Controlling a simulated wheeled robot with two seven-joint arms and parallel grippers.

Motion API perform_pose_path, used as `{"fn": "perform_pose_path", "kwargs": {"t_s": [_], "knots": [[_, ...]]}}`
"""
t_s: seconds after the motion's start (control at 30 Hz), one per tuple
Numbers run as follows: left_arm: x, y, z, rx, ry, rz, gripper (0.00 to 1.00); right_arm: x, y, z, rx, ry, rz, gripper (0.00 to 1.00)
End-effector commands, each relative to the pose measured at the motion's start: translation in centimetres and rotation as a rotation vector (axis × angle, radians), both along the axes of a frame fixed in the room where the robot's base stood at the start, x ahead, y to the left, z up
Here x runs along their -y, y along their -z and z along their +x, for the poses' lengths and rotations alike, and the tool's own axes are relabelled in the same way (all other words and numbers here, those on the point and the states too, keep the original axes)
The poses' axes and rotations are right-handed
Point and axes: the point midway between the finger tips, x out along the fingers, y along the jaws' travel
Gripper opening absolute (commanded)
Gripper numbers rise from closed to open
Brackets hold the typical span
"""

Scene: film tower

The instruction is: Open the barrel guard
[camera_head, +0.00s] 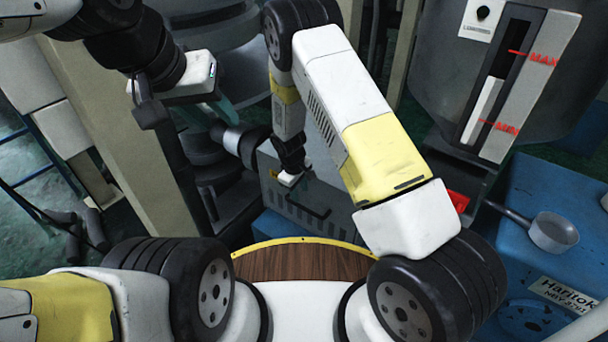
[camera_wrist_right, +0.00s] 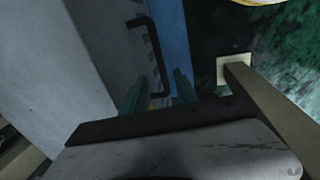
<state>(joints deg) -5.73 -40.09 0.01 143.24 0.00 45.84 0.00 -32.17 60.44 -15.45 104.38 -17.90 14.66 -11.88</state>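A grey panelled cover with slots (camera_head: 335,217), which looks like the barrel guard, stands low in the middle of the head view. It carries a black bar handle (camera_head: 316,212), seen close in the right wrist view (camera_wrist_right: 152,45). My right gripper (camera_wrist_right: 160,92) is open there, its teal fingers apart with the handle's lower end showing between them; I cannot tell whether they touch it. In the head view its fingertips are hidden. My left gripper (camera_head: 212,110) hangs at upper left, away from the cover; its teal fingers are partly hidden.
A large grey tank with a MAX/MIN gauge (camera_head: 515,85) stands at upper right. A pan (camera_head: 553,232) rests on a blue surface (camera_head: 510,270) at right. A beige post (camera_head: 130,140) stands at left. Dark machinery (camera_head: 215,170) sits left of the cover.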

Motion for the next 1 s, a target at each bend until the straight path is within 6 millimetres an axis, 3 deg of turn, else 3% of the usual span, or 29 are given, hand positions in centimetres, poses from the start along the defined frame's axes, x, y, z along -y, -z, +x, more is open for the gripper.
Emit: {"fn": "perform_pose_path", "kwargs": {"t_s": [0.6,0.97,1.0], "knots": [[0.0,0.0,0.0,0.0,0.0,0.0,0.36,0.7,7.9,1.0,-0.004,-0.016,-0.009,0.36],[0.0,0.0,0.0,0.0,0.0,0.0,0.36,0.8,8.6,1.1,-0.004,-0.016,-0.009,0.36],[0.0,0.0,0.0,0.0,0.0,0.0,0.36,0.8,8.6,1.1,-0.004,-0.016,-0.009,0.32]]}}
